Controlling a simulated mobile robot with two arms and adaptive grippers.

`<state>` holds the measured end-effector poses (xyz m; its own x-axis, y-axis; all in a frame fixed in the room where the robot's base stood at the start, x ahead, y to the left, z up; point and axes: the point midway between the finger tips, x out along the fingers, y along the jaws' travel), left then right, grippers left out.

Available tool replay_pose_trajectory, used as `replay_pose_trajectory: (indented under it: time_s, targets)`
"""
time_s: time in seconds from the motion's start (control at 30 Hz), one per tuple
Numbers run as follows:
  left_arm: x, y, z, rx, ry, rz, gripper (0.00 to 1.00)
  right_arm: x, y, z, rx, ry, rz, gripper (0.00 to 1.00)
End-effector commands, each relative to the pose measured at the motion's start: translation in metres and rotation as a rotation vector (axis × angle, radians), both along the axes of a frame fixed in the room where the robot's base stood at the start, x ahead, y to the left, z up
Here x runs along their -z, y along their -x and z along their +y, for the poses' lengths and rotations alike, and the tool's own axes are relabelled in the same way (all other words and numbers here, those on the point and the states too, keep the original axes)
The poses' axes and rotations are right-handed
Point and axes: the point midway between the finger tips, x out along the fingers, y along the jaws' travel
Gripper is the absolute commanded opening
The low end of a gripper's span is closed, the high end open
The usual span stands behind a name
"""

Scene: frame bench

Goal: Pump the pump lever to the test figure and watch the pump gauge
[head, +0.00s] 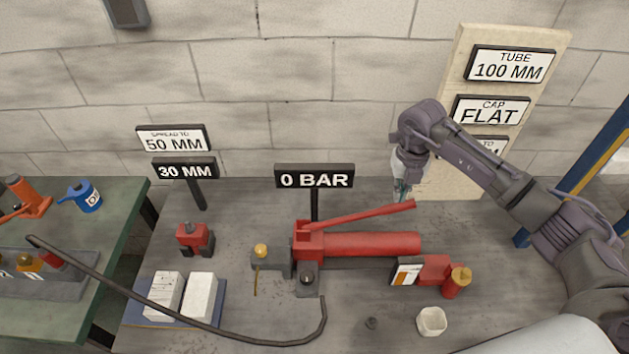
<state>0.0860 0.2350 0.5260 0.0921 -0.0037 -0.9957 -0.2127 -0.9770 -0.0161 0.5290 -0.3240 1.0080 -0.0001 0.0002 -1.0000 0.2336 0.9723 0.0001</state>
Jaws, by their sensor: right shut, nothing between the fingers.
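A red hand pump (370,245) lies on the grey bench, its long body pointing right. Its red pump lever (360,213) slants up to the right from the pump head. The pump gauge (314,180) is a black sign on a post behind the pump and reads 0 BAR. My right gripper (402,192) points down at the lever's free end. It is shut, with nothing seen held in it; whether it touches the lever I cannot tell. My left gripper is not in view.
A red spreader (194,239) stands left under signs reading 50 MM and 30 MM (185,168). A black hose (180,305) crosses the front left. A white cup (431,321) and a red part with an orange cap (456,282) sit front right. A board (480,110) stands behind.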

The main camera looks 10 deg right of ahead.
Motion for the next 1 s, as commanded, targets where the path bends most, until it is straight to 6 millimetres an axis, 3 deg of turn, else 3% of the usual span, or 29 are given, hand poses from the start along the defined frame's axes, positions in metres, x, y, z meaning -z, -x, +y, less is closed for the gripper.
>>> replay_pose_trajectory:
  time_s: [1.0]
  targets:
    - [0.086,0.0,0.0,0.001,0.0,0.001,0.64,0.111,0.001,0.0,-0.001,0.0,0.002,0.0]
